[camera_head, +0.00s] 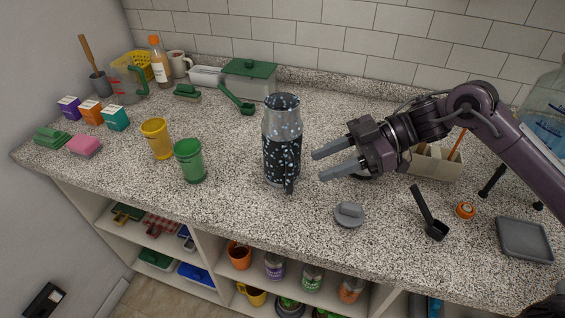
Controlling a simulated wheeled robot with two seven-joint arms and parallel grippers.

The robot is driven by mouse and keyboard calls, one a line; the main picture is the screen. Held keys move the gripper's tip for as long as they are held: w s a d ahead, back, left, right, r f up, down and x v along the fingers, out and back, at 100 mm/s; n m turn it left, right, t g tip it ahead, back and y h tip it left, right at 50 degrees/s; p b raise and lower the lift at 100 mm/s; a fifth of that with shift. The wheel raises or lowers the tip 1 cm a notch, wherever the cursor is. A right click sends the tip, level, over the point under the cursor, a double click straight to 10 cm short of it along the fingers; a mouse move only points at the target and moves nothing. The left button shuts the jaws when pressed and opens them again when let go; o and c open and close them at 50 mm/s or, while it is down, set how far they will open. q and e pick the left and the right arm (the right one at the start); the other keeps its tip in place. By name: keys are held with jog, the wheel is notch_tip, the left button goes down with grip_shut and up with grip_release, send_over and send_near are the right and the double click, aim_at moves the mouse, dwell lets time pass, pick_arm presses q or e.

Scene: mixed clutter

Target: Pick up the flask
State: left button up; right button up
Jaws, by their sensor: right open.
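The flask (282,150) stands upright near the middle of the speckled counter. From this one view I cannot tell the exact gap. My left gripper is not in view.
A yellow cup (157,139) and a green cup (190,161) stand left of the flask. A grey lid (349,214) lies in front of my right gripper. A black scoop (434,226) and a grey tray (525,240) lie at the right. A green-lidded box (249,80) stands behind.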

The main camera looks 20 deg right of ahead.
aim_at(289, 173)
jog(key=x, duration=0.2)
jog(key=p+x, duration=0.1)
jog(key=x, duration=0.2)
jog(key=p+x, duration=0.1)
jog(key=x, duration=0.1)
jog(key=shift+w+a+f, duration=0.1)
jog(key=shift+w+a, duration=0.05)
jog(key=shift+w, duration=0.25)
jog(key=shift+a+f, duration=0.2)
jog(key=shift+a, duration=0.1)
jog(key=shift+c, duration=0.2)
grip_shut()
dwell(0.6)
jog(key=shift+w+r, duration=0.1)
jog(key=shift+r, duration=0.05)
